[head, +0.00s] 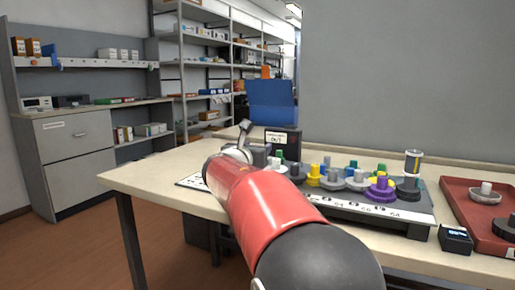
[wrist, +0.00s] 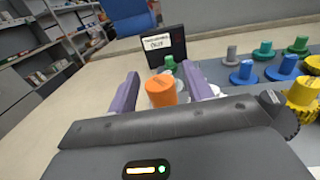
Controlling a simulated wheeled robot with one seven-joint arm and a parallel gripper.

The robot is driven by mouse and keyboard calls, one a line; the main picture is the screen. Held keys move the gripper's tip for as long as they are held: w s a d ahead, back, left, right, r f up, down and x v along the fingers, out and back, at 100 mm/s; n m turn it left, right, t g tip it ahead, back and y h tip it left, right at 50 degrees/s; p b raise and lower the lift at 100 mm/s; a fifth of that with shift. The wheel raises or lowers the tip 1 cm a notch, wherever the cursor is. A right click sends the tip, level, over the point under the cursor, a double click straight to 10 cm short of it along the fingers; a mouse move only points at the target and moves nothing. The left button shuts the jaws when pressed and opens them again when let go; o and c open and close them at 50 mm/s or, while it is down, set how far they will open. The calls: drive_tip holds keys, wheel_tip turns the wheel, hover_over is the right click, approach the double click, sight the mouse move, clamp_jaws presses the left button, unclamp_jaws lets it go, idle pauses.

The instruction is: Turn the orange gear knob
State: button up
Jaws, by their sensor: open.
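The orange gear knob (wrist: 162,90) shows in the wrist view as a short orange cylinder, low in the gap between the jaws of my gripper (wrist: 160,72). The jaws are open, one purple-grey finger on each side of the knob, with a visible gap on both sides. The knob's lower part and gear are hidden behind my gripper body. In the head view my red arm reaches over the left part of the dark board (head: 340,209) and hides the orange knob and most of my gripper.
A black box with a label (wrist: 168,47) stands just behind the knob. Several coloured gear knobs, including yellow (head: 313,175), purple (head: 381,188) and a green one (wrist: 265,49), stand to the right. A red tray (head: 458,205) and small black device (head: 456,238) lie farther right.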

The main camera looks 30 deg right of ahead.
drive_tip(key=v, duration=0.6)
drive_tip(key=shift+a, duration=0.1)
idle(0.3)
